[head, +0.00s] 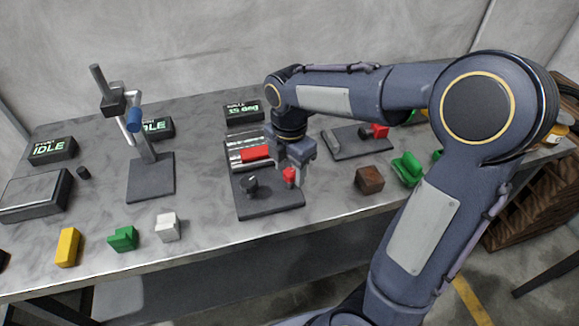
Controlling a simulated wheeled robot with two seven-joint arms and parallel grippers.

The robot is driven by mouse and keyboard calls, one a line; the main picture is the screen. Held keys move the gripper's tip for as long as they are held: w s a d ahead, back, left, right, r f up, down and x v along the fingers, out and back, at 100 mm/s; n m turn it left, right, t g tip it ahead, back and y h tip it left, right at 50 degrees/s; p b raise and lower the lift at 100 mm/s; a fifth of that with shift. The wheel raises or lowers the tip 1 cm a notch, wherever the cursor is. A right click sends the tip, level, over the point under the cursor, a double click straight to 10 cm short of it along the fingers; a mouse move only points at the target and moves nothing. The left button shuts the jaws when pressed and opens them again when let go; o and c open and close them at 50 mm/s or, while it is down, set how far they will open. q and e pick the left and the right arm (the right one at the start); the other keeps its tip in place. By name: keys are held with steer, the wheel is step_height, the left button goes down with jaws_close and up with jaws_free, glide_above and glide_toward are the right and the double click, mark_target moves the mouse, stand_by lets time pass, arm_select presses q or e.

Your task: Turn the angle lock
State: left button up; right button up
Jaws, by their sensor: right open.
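A dark fixture plate (262,207) lies on the table in the middle of the head view. It carries a black knob (249,184), a small red upright piece (289,176) and a red bar (256,153) beside silvery rails. I cannot tell for sure which part is the angle lock. My right gripper (292,170) points down over the right side of the plate, with its fingers open at the red upright piece. Whether they touch it I cannot tell. A display (243,111) behind the plate reads about 15 deg. My left gripper is not in view.
A stand (151,178) and a flat scale-like box (35,194) are at the left. Yellow (68,247), green (123,239) and white (167,227) blocks lie along the front edge. A brown block (369,179) and green part (406,168) sit right of the plate.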

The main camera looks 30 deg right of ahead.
steer(key=c, duration=1)
steer(key=shift+m, duration=0.4)
steer(key=m+p, duration=0.1)
steer(key=m, duration=0.3)
steer(key=shift+r, duration=0.1)
steer(key=m+p, duration=0.1)
steer(key=m, duration=0.3)
steer(key=m+p, duration=0.1)
steer(key=m, duration=0.3)
steer(key=shift+m, duration=0.4)
steer(key=m, duration=0.4)
steer(key=shift+m, duration=0.3)
